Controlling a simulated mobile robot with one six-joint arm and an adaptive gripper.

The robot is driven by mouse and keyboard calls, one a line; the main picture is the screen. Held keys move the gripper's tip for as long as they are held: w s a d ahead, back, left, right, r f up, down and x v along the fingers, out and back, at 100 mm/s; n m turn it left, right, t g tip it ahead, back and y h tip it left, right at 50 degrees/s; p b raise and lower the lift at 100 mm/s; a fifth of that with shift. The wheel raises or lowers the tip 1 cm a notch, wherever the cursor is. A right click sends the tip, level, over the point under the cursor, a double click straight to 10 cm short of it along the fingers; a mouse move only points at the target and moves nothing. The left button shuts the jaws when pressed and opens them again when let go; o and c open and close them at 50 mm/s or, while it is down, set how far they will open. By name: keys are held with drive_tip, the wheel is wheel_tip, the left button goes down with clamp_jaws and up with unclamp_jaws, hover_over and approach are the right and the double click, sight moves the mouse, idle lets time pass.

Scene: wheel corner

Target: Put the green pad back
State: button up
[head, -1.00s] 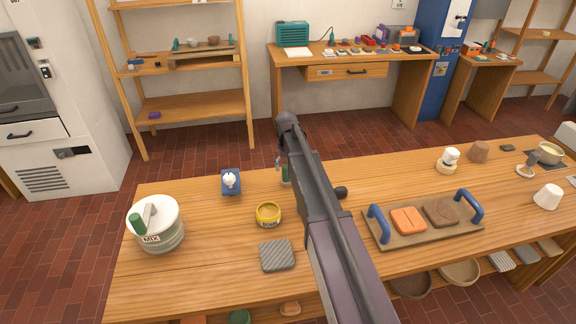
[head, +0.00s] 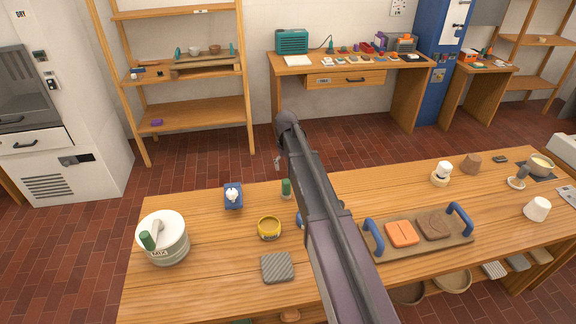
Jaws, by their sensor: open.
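I cannot pick out a green pad with certainty. A small upright green object (head: 287,187) with a pale base stands near the bench's far edge, just left of my arm. Another bit of green shows at the bottom picture edge (head: 242,321), below the bench top, mostly cut off. A grey ribbed square pad (head: 277,268) lies flat near the front edge of the wooden bench (head: 205,270). My arm rises through the middle of the view, and my gripper is hidden behind it.
A MIX pot (head: 163,238) with a green handle stands at the bench's left. A yellow ring-shaped tin (head: 269,228) and a blue stand (head: 233,197) are near the middle. A blue-handled tray (head: 415,247) with orange and brown blocks lies right. The front left of the bench is clear.

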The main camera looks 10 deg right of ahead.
drive_tip(key=shift+r, duration=0.35)
idle(0.5)
drive_tip(key=shift+s, duration=0.1)
drive_tip(key=s, duration=2.8)
drive_tip(key=shift+d+m, duration=0.3)
drive_tip(key=shift+d, duration=0.1)
